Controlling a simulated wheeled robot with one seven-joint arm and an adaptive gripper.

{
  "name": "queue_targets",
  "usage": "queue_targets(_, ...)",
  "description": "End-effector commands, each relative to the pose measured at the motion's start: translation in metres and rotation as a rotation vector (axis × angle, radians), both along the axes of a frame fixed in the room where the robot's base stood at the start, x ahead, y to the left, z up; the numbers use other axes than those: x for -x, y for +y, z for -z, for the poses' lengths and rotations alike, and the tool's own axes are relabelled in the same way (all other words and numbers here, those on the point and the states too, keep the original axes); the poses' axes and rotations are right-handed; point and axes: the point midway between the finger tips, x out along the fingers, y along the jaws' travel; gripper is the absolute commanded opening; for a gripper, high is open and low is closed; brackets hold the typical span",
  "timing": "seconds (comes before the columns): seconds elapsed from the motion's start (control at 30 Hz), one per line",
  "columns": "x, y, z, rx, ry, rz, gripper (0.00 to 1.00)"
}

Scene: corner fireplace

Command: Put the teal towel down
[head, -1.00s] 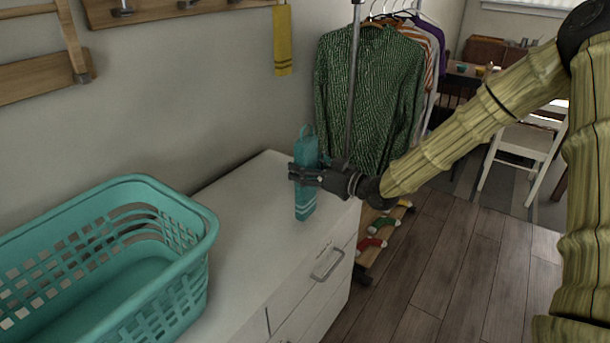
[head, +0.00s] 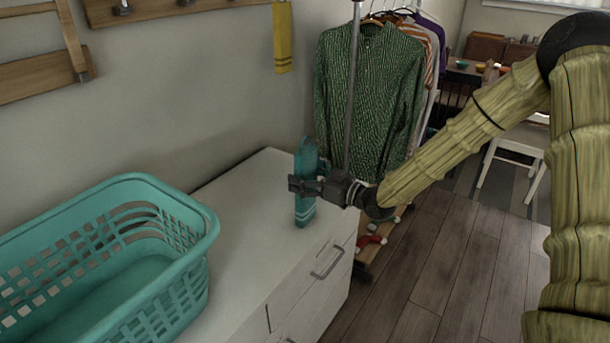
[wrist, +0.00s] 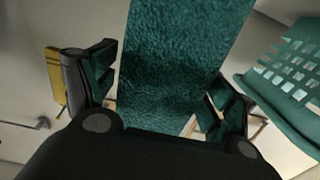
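The teal towel (head: 305,212) is upright over the far end of the white dresser top (head: 235,222). Its lower end with pale stripes is at or very near that surface; I cannot tell whether it touches. My gripper (head: 303,186) is level at the towel's middle and hides part of it. In the wrist view, the towel (wrist: 180,70) fills the space between my gripper's spread fingers (wrist: 160,85). A narrow gap shows beside the left finger. The right finger is against or very close to the towel's edge.
A teal laundry basket (head: 205,235) stands on the near left of the dresser. A clothes rack with a green shirt (head: 365,95) is just behind the gripper. A yellow towel (head: 283,40) hangs on the wall. Dresser top between basket and towel is clear.

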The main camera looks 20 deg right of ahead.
Motion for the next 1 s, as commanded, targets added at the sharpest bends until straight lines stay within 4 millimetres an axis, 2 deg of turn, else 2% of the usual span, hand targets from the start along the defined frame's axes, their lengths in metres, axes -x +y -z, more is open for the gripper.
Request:
queue_targets(0.47,0.003,-0.003,-0.003,0.0,0.0,0.001,0.89)
queue_targets(1.0,0.071,-0.058,-0.004,-0.001,-0.002,0.001,0.89)
